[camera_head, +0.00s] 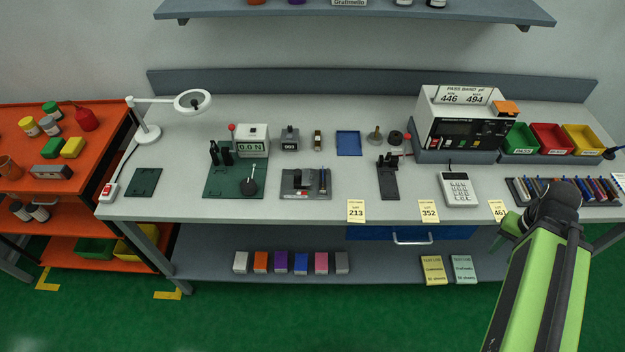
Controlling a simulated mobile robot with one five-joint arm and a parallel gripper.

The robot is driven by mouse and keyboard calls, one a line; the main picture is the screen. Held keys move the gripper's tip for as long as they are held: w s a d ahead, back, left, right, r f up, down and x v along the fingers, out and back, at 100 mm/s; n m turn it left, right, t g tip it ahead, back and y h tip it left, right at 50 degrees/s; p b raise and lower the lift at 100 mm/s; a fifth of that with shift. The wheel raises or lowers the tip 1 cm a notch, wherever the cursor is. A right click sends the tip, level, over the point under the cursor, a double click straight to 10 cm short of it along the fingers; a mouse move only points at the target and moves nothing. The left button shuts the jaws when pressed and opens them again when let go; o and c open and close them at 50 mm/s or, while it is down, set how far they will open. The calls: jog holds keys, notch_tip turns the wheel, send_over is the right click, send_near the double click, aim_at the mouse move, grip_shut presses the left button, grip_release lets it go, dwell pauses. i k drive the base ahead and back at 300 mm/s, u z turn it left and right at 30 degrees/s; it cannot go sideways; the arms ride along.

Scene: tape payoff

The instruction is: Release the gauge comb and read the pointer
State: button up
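On a dark green mat (215,187) left of the bench's middle sits a round black base with a thin upright pointer-like rod (251,184). Behind it is a white box with a display reading 0.0 N (252,139). To the right is a small grey-and-black fixture (305,184) with dark upright parts. A black stand with a red-knobbed lever (389,172) is further right. I cannot tell which piece is the gauge comb, and no scale can be read. My gripper (507,228) is at the right, by the bench's front edge, away from these; its fingers are not clear.
A white machine marked PASS BAND 446 494 (462,122) stands at the back right beside green, red and yellow bins (551,139). A keypad device (458,190) and a row of coloured pieces (565,191) lie near my arm. An orange cart (75,187) stands left.

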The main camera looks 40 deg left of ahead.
aim_at(302, 178)
jog(key=z, duration=0.2)
jog(key=k, duration=0.7)
jog(key=u, duration=1.5)
jog(key=i, duration=1)
jog(key=u, duration=0.65)
jog(key=k, duration=1.15)
jog(key=u, duration=0.75)
jog(key=i, duration=0.3)
jog(key=z, duration=0.25)
